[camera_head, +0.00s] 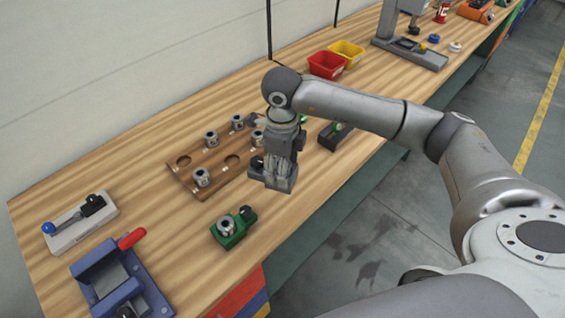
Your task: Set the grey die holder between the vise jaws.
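Several grey ring-shaped die holders stand on a brown wooden rack (215,178): one at its near left corner (201,177), others at the back (211,139), (238,122) and one beside my arm (257,138). Another grey ring (226,226) sits on a small green fixture with a black knob (246,213). A blue vise-like device (98,272) with a red handle is at the lower left; no grey ring shows between its upright parts. My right gripper (272,184) points down over the rack's right end; its fingers are too unclear to read. My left gripper is out of view.
A white block with a blue-knobbed lever (75,228) lies at the left. A dark green-topped device (336,134) stands right of my gripper. Red (327,65) and yellow (347,52) bins are behind. The bench is clear between the blue and green devices.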

